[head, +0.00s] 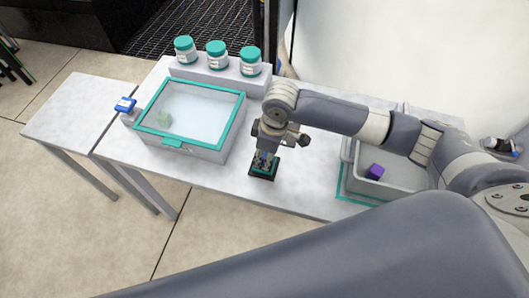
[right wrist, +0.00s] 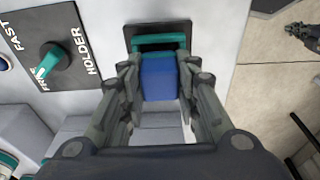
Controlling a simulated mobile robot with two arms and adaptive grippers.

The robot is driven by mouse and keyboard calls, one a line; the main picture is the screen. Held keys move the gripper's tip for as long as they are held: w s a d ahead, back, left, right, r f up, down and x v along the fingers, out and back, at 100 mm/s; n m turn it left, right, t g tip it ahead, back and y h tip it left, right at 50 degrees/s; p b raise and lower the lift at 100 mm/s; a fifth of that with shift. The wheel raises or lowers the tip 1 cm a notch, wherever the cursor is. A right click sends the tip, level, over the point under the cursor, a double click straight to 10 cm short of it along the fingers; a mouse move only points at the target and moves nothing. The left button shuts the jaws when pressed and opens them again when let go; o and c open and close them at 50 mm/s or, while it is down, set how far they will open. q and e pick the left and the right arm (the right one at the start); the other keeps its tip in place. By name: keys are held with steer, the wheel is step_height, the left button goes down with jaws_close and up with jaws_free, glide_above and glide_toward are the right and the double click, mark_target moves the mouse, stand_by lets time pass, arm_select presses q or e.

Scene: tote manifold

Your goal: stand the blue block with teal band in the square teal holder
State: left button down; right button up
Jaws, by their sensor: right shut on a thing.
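My right gripper (head: 264,157) points down over the square holder (head: 263,176), a dark base with teal near the table's front edge. In the right wrist view my right gripper (right wrist: 160,88) is shut on the blue block (right wrist: 158,80), with a finger on each side. A teal strip shows at the block's far end. The holder (right wrist: 185,28) lies just beyond the block, dark with a teal edge. The fingers hide most of the block in the head view. I cannot tell whether the block is inside the holder or just above it. My left gripper is in neither view.
A teal-rimmed clear-lidded box (head: 190,150) stands to the left. Several teal-capped jars (head: 216,55) stand behind it. A grey tote (head: 410,174) with a purple block (head: 375,171) is to the right. A dial plate (right wrist: 50,50) lies beside the holder.

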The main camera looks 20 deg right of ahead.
steer(key=shift+f, duration=0.25)
steer(key=shift+f, duration=0.3)
steer(key=o, duration=1)
steer(key=shift+o, duration=0.2)
steer(key=shift+r, duration=0.1)
steer(key=shift+r, duration=0.4)
step_height(320, 180, up, 12)
steer(key=s+d, duration=0.1)
steer(key=shift+d+b, duration=0.25)
steer(key=shift+b, duration=0.1)
